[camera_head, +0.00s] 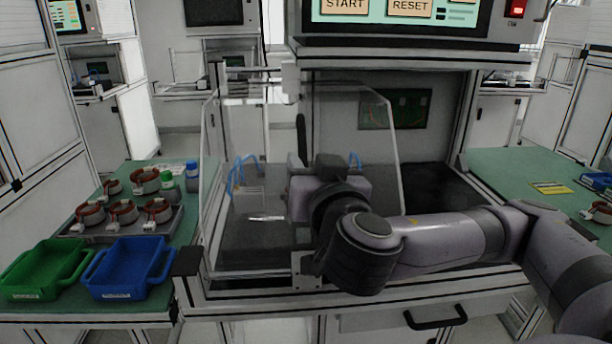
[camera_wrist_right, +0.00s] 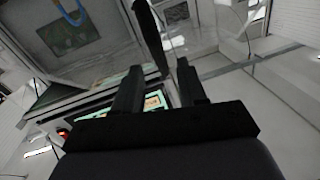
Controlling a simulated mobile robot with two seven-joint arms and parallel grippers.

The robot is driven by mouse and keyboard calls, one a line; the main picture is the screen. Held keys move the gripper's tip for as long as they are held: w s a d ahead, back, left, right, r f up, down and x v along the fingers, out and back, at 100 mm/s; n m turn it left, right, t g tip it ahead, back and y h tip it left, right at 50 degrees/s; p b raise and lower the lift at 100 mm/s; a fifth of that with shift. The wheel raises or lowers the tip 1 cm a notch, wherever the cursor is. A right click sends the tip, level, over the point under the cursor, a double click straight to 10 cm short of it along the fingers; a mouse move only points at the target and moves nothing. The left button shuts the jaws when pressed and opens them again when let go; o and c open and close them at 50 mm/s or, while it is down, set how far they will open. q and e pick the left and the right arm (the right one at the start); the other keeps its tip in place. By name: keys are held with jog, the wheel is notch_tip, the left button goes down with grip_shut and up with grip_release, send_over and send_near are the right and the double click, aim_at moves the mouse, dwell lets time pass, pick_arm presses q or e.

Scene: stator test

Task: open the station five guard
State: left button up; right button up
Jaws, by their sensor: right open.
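The station guard (camera_head: 250,185) is a clear upright panel with pale edges at the front of the middle station. I cannot tell whether it stands slightly ajar. Its dark upright handle (camera_head: 301,132) shows just above my right wrist; in the right wrist view the handle (camera_wrist_right: 149,30) is a dark bar. My right gripper (camera_wrist_right: 158,67) is open, its two fingers pointing at the bar. The bar's lower end shows between the fingertips, with no clear contact. In the head view my wrist and hand hide the fingers. My left gripper is not in view.
A screen with START and RESET (camera_head: 395,10) hangs above the station. A green bin (camera_head: 45,268) and a blue bin (camera_head: 130,268) stand on the left bench, with several copper-wound stators (camera_head: 157,210) in a tray behind. The right bench (camera_head: 510,170) is mostly clear.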

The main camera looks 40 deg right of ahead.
aim_at(296, 148)
jog(key=shift+w+d+b, duration=0.2)
jog(key=shift+w+b, duration=0.1)
jog(key=shift+w, duration=0.15)
jog(key=shift+x, duration=0.95)
grip_shut()
